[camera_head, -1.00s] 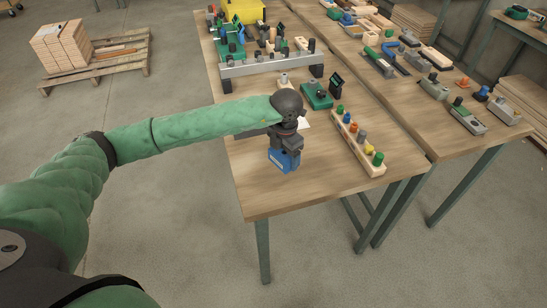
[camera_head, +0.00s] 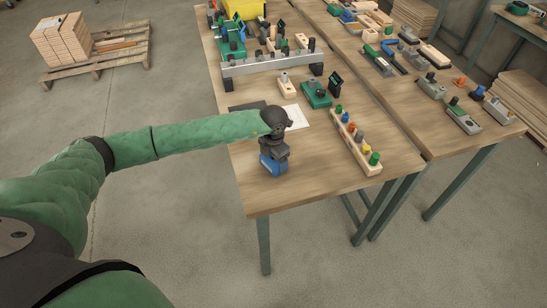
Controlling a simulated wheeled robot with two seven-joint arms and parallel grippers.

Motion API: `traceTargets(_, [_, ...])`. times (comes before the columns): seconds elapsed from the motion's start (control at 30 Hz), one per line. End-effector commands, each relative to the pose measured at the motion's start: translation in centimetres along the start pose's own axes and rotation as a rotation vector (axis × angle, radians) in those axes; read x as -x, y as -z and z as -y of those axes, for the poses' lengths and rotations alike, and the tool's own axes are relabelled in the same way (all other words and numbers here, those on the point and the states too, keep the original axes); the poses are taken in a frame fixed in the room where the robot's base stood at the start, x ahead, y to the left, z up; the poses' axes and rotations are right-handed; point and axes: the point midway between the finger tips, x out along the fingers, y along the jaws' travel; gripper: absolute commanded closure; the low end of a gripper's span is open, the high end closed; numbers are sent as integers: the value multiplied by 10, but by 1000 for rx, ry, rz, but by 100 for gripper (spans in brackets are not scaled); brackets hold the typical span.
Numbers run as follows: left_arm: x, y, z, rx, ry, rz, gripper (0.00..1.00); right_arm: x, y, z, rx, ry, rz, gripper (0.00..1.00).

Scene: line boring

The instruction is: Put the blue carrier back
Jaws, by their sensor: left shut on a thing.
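The blue carrier (camera_head: 270,165) is low at the near left part of the front table (camera_head: 320,188). My left gripper (camera_head: 273,157) comes down on it from above and is shut on it. The gripper hides the carrier's top. I cannot tell whether the carrier touches the table. A wooden rack (camera_head: 352,143) with several coloured knobs stands to the right of the gripper. My right gripper is not in view.
A dark mat (camera_head: 245,107) and a white sheet (camera_head: 296,117) lie behind my gripper. A grey bar (camera_head: 268,65) on dark supports crosses the table further back. A green device (camera_head: 316,95) stands near it.

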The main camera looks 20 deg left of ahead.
Motion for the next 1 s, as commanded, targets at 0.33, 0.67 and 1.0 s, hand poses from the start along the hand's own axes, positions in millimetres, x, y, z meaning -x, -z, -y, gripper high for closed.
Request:
traceTargets(0.33, [-2,0,0,0,0,1,58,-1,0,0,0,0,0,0])
traceTargets(0.67, [-3,0,0,0,0,0,5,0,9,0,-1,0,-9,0])
traceTargets(1.0, [-3,0,0,0,0,0,1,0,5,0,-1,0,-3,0])
